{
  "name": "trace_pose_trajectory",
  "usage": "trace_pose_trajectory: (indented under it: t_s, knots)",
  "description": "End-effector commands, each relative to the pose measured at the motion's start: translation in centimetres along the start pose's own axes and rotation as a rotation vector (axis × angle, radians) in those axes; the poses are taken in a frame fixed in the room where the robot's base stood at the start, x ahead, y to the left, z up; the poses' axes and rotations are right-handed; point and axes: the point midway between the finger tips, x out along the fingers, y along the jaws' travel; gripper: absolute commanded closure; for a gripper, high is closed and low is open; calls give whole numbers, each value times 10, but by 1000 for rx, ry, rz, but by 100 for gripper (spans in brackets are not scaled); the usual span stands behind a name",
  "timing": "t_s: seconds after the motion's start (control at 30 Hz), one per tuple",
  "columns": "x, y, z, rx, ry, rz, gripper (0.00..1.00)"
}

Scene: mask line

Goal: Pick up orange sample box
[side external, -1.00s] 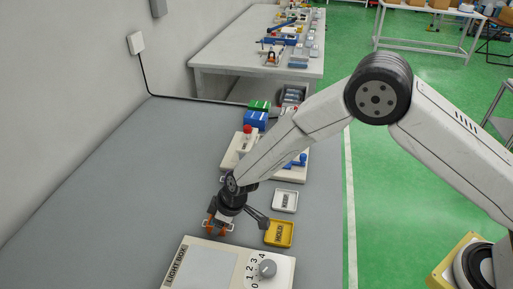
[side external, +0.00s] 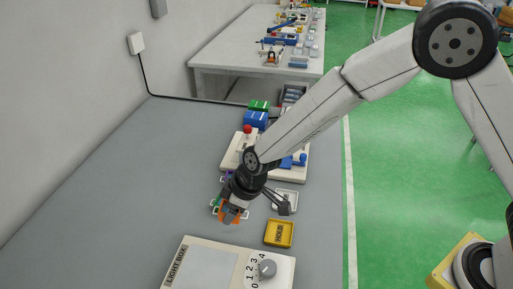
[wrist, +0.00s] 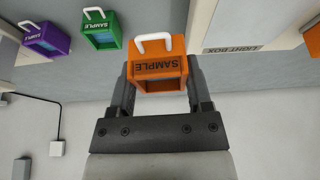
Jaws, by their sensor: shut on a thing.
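The orange sample box (wrist: 158,70), with a white handle and the label SAMPLE, sits between the two fingers of my gripper (wrist: 158,88) in the wrist view. My gripper is shut on it. In the side external view the orange box (side external: 229,213) shows partly behind my gripper (side external: 233,208), over the grey table in front of the light box. I cannot tell whether it touches the table. A green sample box (wrist: 101,31) and a purple sample box (wrist: 46,40) stand apart from it in the wrist view.
The light box (side external: 210,265) with its knob is at the front. A yellow tray (side external: 279,233) and a white tray (side external: 286,197) lie at the right. A cream base (side external: 233,158) and blue block (side external: 256,119) stand behind. The table's left side is clear.

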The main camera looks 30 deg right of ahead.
Motion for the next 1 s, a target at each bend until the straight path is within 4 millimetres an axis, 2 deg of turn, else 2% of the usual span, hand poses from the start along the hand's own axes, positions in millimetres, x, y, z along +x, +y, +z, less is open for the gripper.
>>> trace_pose_trajectory:
  t_s: [0.2,0.5,0.7,1.0]
  knots:
    - [-29,-12,23,0,1,0,94]
    - [-58,-26,50,-1,1,1,94]
    - [-69,-31,59,0,1,0,94]
    - [-72,-34,63,0,0,0,94]
